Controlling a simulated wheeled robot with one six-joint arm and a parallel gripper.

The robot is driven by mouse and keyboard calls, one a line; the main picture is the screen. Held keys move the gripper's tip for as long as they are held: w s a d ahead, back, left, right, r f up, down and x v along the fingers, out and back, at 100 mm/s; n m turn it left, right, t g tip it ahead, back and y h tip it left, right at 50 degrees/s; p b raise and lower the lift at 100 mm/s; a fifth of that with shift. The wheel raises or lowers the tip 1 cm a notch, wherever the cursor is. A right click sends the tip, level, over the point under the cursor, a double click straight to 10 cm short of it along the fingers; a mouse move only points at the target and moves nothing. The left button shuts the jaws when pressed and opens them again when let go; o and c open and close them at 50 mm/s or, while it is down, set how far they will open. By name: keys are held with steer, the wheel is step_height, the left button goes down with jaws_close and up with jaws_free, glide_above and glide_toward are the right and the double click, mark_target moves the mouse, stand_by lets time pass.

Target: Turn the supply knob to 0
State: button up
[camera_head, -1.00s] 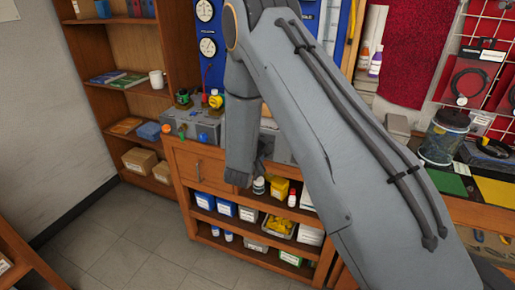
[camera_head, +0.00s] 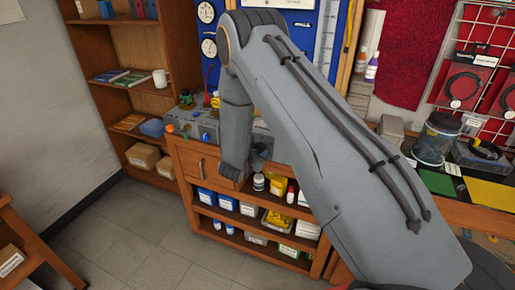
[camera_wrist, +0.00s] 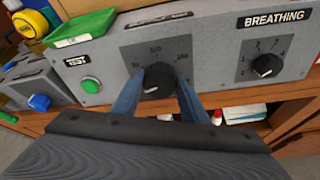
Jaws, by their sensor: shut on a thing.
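A round black knob (camera_wrist: 158,80) with a white pointer line sits on a dark scale plate on the grey panel (camera_wrist: 215,60) in the wrist view. Its pointer aims to the lower left. Scale numbers show around its upper side, but they are too small to read surely; the label above it is slanted and unreadable. My gripper (camera_wrist: 158,97) has its two blue fingers on either side of this knob and is shut on it. The fingers hide part of the lower scale. In the head view my arm hides the knob and the fingertips.
A second black knob (camera_wrist: 266,66), labelled BREATHING, is to the right on the panel. A green button (camera_wrist: 91,85) labelled TEST and a green tray (camera_wrist: 82,27) are to the left. A blue knob (camera_wrist: 40,102) is farther left. Shelves with boxes lie below the bench.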

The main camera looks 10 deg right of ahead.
steer(key=shift+a+r, duration=0.1)
stand_by(0.3)
steer(key=o, duration=1.1)
steer(key=shift+b+v, duration=1.4)
steer(key=shift+v, duration=2.4)
